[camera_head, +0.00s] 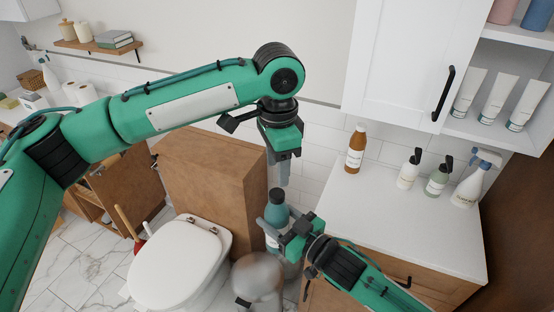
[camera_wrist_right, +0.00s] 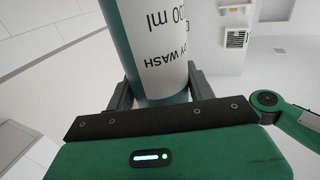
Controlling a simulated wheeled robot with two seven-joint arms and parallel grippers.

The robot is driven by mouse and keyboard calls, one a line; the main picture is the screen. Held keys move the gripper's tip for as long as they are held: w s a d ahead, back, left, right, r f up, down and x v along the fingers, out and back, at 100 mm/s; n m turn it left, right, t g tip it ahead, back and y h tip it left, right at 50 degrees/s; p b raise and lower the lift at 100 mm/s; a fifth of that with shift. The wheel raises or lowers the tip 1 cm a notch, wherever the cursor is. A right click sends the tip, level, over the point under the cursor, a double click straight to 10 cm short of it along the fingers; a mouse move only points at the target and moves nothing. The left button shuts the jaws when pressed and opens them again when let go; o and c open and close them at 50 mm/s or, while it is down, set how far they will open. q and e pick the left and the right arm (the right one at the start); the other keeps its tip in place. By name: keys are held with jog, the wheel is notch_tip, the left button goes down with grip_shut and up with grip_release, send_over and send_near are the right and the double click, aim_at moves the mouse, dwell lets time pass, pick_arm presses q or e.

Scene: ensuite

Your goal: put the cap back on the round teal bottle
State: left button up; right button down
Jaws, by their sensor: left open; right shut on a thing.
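The round teal bottle (camera_head: 276,214) is held about upright in the air, left of the white counter, with a darker rounded top. Whether that top is the cap cannot be told. My right gripper (camera_head: 271,229) is shut around the bottle's body. In the right wrist view the bottle (camera_wrist_right: 118,30) shows a white label reading upside down, between the fingers of my right gripper (camera_wrist_right: 160,92). My left gripper (camera_head: 285,174) is open just above the bottle's top, pointing down, with nothing seen in it. No separate cap can be made out.
The white counter (camera_head: 410,230) holds an amber bottle (camera_head: 355,150), two pump bottles (camera_head: 408,172) and a spray bottle (camera_head: 472,182). A toilet (camera_head: 180,262) stands left, beside a brown panel (camera_head: 210,180). A wall cabinet (camera_head: 400,60) hangs above the counter.

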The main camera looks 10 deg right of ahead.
aim_at(277, 192)
pick_arm(q)
jog(key=n, duration=0.4)
jog(key=shift+r+n, duration=0.15)
jog(key=shift+n, duration=0.25)
jog(key=n, duration=0.4)
jog(key=shift+r+n, duration=0.2)
jog(key=shift+n, duration=0.1)
jog(key=shift+f, duration=0.1)
jog(key=shift+f, duration=3.95)
jog(key=shift+c, duration=0.2)
